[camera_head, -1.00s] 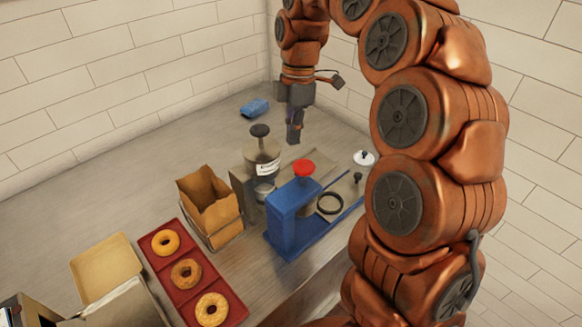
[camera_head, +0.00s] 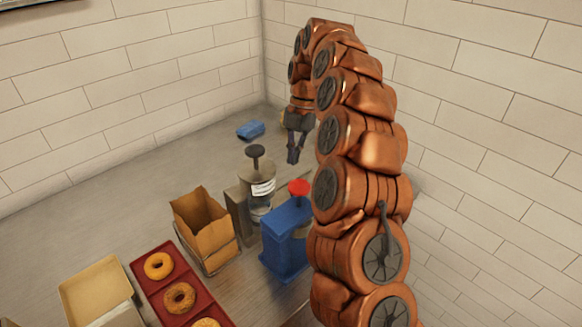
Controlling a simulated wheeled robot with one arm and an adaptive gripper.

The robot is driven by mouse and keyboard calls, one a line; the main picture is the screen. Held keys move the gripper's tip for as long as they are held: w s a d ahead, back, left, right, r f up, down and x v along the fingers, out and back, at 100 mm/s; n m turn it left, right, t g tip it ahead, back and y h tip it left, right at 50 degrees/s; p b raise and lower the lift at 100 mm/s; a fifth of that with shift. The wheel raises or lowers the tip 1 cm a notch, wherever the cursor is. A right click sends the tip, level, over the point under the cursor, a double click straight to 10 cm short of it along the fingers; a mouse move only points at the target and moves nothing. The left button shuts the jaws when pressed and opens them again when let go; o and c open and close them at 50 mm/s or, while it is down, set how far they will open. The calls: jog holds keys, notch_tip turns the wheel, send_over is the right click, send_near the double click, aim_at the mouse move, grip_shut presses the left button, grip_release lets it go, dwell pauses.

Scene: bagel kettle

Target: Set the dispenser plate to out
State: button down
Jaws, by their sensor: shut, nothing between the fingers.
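The dispenser (camera_head: 262,190) is a clear and grey upright body with a black knob on top and a white label, on the bench in the middle. I cannot make out its plate or the plate's position. My gripper (camera_head: 293,160) hangs pointing down, shut and empty, behind and to the right of the dispenser and apart from it in the picture. My copper arm hides the bench right of the dispenser.
A blue press (camera_head: 287,240) with a red knob (camera_head: 299,188) stands in front. A brown paper bag (camera_head: 203,226) in a wire holder is left, with a red tray (camera_head: 150,288) of bagels and a beige tray (camera_head: 92,288) nearer. A blue cloth-like item (camera_head: 250,130) lies at the back.

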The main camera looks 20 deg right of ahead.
jog(key=p, duration=0.3)
send_near(274, 205)
jog(key=d+f, duration=0.1)
jog(key=s+d+f, duration=0.1)
jog(key=f, duration=0.1)
jog(key=shift+s+d, duration=0.2)
jog(key=shift+s, duration=0.05)
jog(key=shift+a+f, duration=0.1)
jog(key=shift+f, duration=0.6)
